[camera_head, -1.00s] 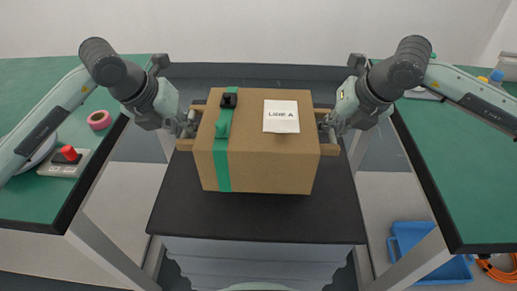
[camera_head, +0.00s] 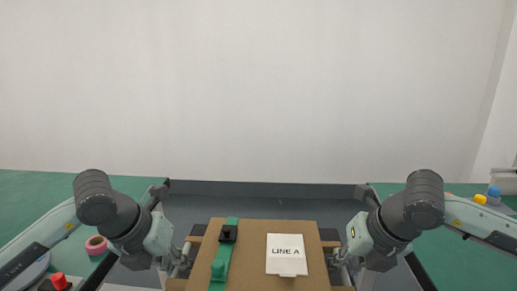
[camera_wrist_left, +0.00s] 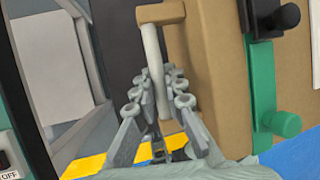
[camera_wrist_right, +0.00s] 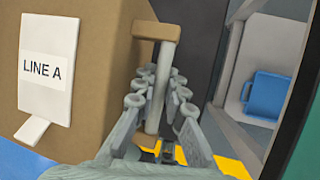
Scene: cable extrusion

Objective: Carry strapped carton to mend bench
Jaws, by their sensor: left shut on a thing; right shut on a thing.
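The strapped carton (camera_head: 250,262) is a brown box with a green strap (camera_head: 222,262), a black buckle and a white "LINE A" label (camera_head: 287,254). It sits low in the middle of the head view, its lower part cut off by the picture edge. My left gripper (camera_head: 181,258) is shut on the handle at the carton's left side; the left wrist view shows the handle bar (camera_wrist_left: 153,65) between the fingers. My right gripper (camera_head: 336,259) is shut on the right handle, whose bar (camera_wrist_right: 160,85) lies between the fingers in the right wrist view.
Green-topped benches stand at the left (camera_head: 30,195) and right (camera_head: 440,262). A pink tape roll (camera_head: 96,244) and a red button (camera_head: 59,281) are on the left one. A blue crate (camera_wrist_right: 265,95) is on the floor at right. A pale wall fills the background.

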